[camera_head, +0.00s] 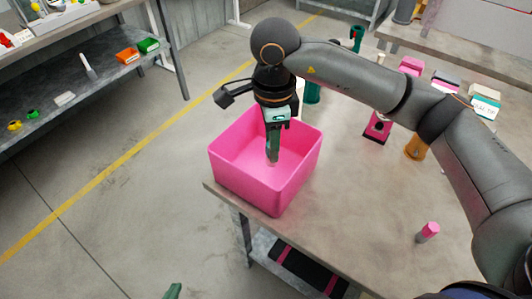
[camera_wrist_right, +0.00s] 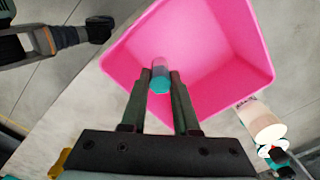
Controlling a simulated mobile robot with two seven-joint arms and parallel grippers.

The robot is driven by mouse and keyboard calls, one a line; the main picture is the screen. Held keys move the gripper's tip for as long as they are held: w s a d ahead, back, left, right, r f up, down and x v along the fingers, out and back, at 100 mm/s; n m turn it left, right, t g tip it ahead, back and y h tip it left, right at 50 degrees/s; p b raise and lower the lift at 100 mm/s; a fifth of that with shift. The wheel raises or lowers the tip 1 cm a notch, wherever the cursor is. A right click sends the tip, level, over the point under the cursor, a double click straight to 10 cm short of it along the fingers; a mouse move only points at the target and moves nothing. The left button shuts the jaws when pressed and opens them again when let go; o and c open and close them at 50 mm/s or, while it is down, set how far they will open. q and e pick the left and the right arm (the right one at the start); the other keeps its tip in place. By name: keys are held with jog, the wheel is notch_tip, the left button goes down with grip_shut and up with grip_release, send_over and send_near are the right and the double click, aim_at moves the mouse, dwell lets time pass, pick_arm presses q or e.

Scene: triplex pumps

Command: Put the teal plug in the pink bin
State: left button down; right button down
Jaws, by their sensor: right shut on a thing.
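The pink bin (camera_head: 237,183) is an open box at the near left edge of the table. My right gripper (camera_head: 272,150) points down into its opening and is shut on the teal plug. In the right wrist view the plug (camera_wrist_right: 160,80), a small cylinder with a teal end and a greyish end, sits between the fingertips over the bin floor (camera_wrist_right: 205,60). In the head view the fingers mostly hide the plug. Only a green finger part of my left gripper (camera_head: 173,291) shows at the bottom edge; its opening cannot be seen.

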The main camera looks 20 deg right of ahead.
jog(key=w+f, duration=0.1)
jog(key=f, duration=0.1)
jog(key=w+f, duration=0.3)
jog(key=shift+w+d+f, duration=0.15)
jog(key=shift+w+f, duration=0.15)
jog(key=shift+f, duration=1.55)
jog(key=shift+f, duration=0.1)
jog(key=shift+f, duration=0.15)
jog(key=c, duration=0.7)
grip_release()
jog(key=shift+o, duration=0.2)
notch_tip(320, 180, up, 13)
jog(key=shift+f, duration=0.2)
